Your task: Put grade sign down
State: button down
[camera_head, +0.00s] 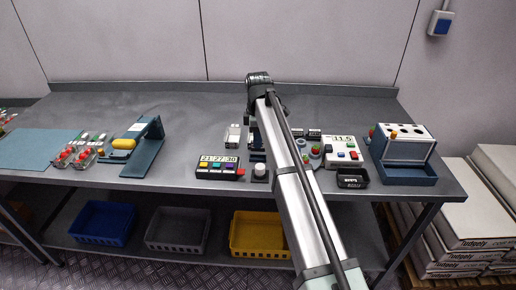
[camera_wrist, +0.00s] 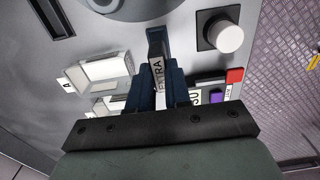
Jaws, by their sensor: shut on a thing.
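The grade sign (camera_wrist: 158,77) is a narrow pale plate marked "EXTRA" in the wrist view. My gripper (camera_wrist: 157,48) has dark blue fingers and is shut on the sign, with the tabletop beyond it. In the head view my arm covers most of the gripper and the sign; only a dark blue part shows left of the arm. I cannot tell whether the sign touches the table.
A timer (camera_head: 217,167) and a white knob (camera_head: 260,171) stand close to my gripper. A white tray (camera_wrist: 96,70) lies left of it in the wrist view. The table's back is clear.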

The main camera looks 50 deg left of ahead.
aim_at(258, 151)
jog(key=shift+f, duration=1.95)
jog(key=shift+f, duration=0.1)
jog(key=c, duration=1.1)
grip_release()
notch_tip(258, 151, up, 12)
jog(key=shift+r, duration=0.15)
